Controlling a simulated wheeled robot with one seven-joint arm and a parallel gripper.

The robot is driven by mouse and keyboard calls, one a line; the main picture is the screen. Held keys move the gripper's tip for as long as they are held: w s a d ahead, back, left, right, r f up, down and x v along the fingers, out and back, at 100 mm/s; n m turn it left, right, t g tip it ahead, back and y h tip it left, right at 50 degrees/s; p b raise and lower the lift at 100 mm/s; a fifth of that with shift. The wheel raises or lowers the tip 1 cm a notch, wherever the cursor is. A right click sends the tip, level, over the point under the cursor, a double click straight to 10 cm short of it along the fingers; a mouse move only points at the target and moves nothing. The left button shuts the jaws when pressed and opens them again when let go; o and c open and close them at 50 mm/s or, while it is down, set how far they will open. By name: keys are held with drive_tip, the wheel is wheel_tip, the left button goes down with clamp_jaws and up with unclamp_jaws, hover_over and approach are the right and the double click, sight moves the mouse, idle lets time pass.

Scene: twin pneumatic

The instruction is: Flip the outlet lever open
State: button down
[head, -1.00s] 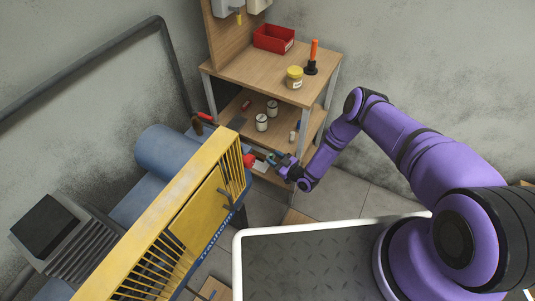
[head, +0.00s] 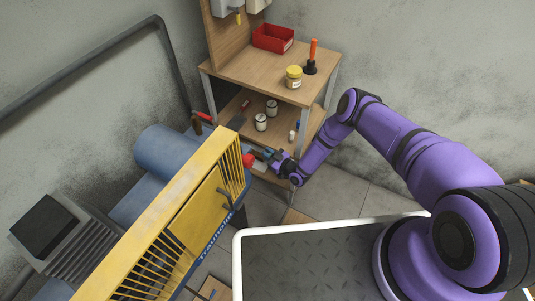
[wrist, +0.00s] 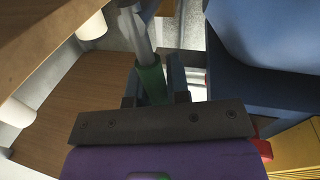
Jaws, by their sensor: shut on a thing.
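My gripper (wrist: 154,88) is shut on a green-sleeved handle (wrist: 151,78), which appears to be the outlet lever. The handle sits between the two dark fingers, and a grey metal piece continues from it toward the top of the wrist view. In the head view my gripper (head: 269,155) is beside the right end of the yellow-guarded compressor (head: 190,200), close to a red part (head: 249,160). The lever is too small and covered there to tell its angle.
A wooden shelf unit (head: 245,65) stands just behind the gripper, with white cans (head: 261,122) on its lower shelf. It also borders the left of the wrist view (wrist: 70,85). The blue tank (wrist: 265,50) is close on the right. Floor is free between shelf and compressor.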

drive_tip(key=shift+w+d+m, duration=0.3)
drive_tip(key=shift+w+m, duration=0.1)
drive_tip(key=shift+m, duration=0.5)
drive_tip(key=c, duration=1.1)
unclamp_jaws()
drive_tip(key=v, duration=1)
drive_tip(key=shift+s+d+r, duration=0.25)
drive_tip(key=shift+d, duration=0.05)
